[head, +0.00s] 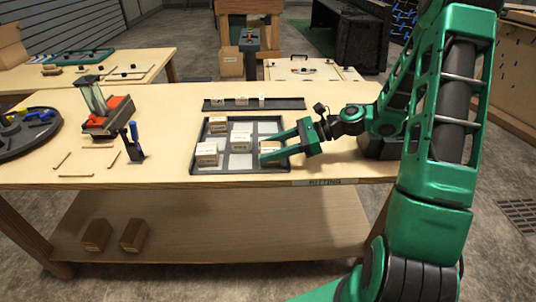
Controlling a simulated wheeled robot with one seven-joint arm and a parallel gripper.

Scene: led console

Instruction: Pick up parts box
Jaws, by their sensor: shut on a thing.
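My green gripper (268,147) reaches in from the right, low over the dark-rimmed tray (192,150) on the kitting table. Its two fingers are shut on a small tan parts box (271,146) at the tray's right side. The fingers partly hide that box, and I cannot tell whether it rests in its compartment or is slightly raised. Other similar boxes stand in the tray: one at the back left (217,125), one in the middle (241,138) and one at the front left (207,153). Some pale compartments are empty.
A dark rail (285,103) with small white items lies behind the tray. Left of it are a red-based device (108,118), a blue-handled tool (134,142) and a round dark tray (22,135). Brown boxes (134,235) sit on the lower shelf.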

